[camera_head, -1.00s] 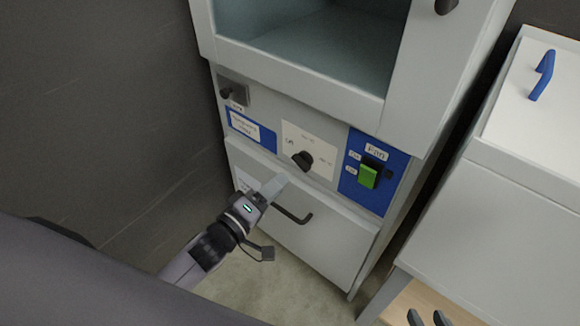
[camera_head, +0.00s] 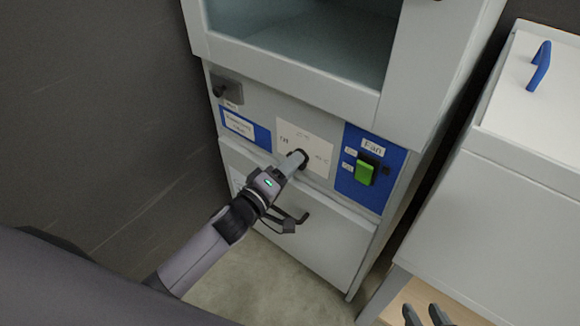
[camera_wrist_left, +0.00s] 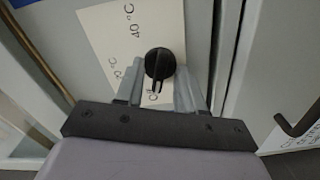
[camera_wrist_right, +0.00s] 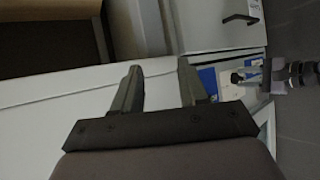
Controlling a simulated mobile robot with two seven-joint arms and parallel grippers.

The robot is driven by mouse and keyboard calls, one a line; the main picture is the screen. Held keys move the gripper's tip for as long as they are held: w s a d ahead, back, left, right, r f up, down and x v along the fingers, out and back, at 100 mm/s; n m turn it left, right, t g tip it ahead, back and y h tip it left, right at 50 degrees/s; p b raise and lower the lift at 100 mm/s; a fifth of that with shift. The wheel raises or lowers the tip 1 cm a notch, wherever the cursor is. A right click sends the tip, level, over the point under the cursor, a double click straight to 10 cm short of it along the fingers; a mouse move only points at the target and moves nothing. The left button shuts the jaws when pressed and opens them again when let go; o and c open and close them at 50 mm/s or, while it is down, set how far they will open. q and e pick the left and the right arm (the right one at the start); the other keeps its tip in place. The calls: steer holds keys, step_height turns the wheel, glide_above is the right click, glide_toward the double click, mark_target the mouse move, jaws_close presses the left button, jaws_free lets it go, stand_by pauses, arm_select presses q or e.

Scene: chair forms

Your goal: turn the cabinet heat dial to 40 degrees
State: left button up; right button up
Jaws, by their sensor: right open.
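The heat dial (camera_head: 298,157) is a round black knob on a white scale plate (camera_head: 318,150) low on the grey cabinet. In the left wrist view the dial (camera_wrist_left: 160,64) has its pointer tail toward the "Off" mark, away from the "40 °C" mark. My left gripper (camera_head: 300,156) reaches the dial; in its wrist view the fingers (camera_wrist_left: 159,75) stand on either side of the knob, partly closed. I cannot tell whether they touch it. My right gripper (camera_head: 428,314) is open and empty, also in its wrist view (camera_wrist_right: 158,75), far from the dial.
Right of the scale plate is a green fan switch (camera_head: 365,172) on a blue panel. A drawer with a black handle (camera_head: 291,219) lies below, close under my left gripper. A black knob (camera_head: 222,90) sits upper left. A white box with a blue handle (camera_head: 540,66) stands right.

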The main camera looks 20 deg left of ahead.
arm_select(q)
jaws_close()
